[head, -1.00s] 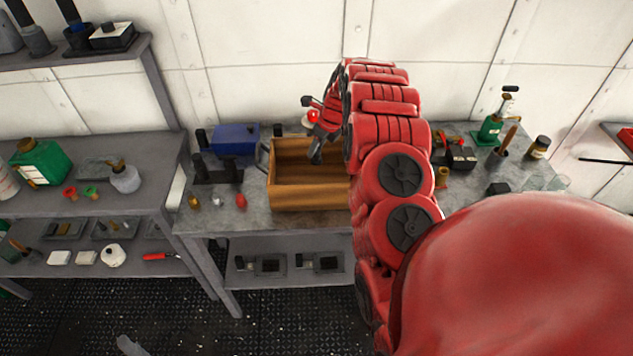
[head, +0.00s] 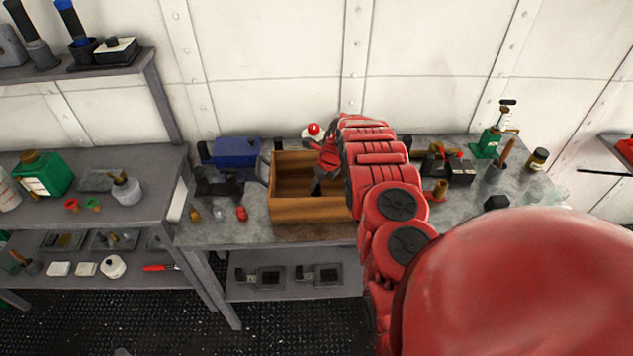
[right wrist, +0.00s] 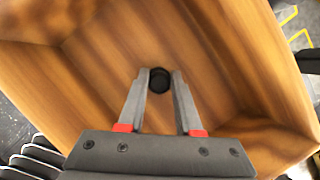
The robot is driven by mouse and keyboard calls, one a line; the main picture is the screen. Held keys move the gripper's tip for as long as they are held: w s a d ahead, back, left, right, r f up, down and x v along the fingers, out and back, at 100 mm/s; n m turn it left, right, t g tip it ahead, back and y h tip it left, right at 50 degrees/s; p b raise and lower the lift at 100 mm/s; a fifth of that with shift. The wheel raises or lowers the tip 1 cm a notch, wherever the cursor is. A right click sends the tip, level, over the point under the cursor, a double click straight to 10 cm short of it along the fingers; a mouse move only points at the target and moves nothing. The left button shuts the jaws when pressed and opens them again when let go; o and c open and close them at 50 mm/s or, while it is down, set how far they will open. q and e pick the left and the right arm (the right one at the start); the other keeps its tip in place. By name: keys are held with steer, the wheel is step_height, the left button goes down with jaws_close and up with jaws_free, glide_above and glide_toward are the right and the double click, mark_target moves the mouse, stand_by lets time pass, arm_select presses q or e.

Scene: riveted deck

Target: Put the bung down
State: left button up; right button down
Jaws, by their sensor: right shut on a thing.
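The bung (right wrist: 159,80) is a small, round, black piece between the fingertips of my right gripper (right wrist: 160,85) in the right wrist view. The gripper is shut on it. Fingers and bung are over the inside of a wooden box (right wrist: 35,75); I cannot tell whether the bung touches the floor of the box. My left gripper is not clearly seen.
A blue box (head: 237,152) stands behind left of the wooden box. Small pieces, one of them red (head: 241,213), lie at its left.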

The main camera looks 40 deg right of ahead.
steer(key=shift+f+b, duration=0.5)
steer(key=shift+b, duration=0.05)
steer(key=c, duration=0.6)
jaws_free()
steer(key=shift+r, duration=0.15)
steer(key=shift+r+p, duration=0.4)
steer(key=shift+p, duration=0.2)
steer(key=p+v, duration=0.6)
steer(key=v, duration=0.6)
steer(key=shift+s+f, duration=0.1)
steer(key=shift+f, duration=0.05)
